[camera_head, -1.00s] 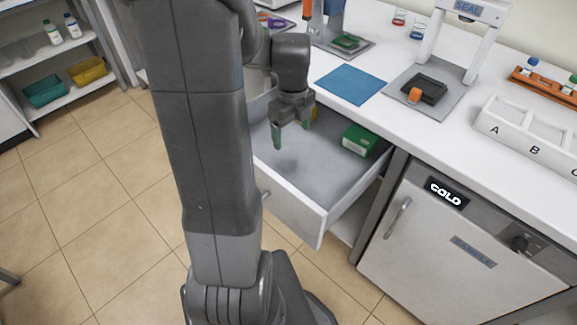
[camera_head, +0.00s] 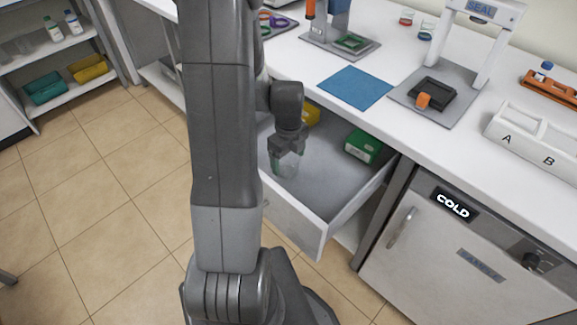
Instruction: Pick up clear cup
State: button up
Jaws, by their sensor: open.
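A clear cup (camera_head: 287,169) stands in the open drawer (camera_head: 325,178), near its left side. It is faint against the grey drawer floor. My gripper (camera_head: 284,166) points down into the drawer, low at the cup. My arm hides the left part of the drawer.
A green box (camera_head: 362,146) and a yellow item (camera_head: 312,114) lie in the drawer. The white counter (camera_head: 305,65) above holds a blue mat (camera_head: 355,88) and a seal press (camera_head: 478,45). A cold cabinet (camera_head: 455,255) stands to the right. Tiled floor is free at left.

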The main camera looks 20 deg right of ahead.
jog(key=shift+f, duration=0.25)
jog(key=c, duration=1.1)
jog(key=shift+r, duration=0.15)
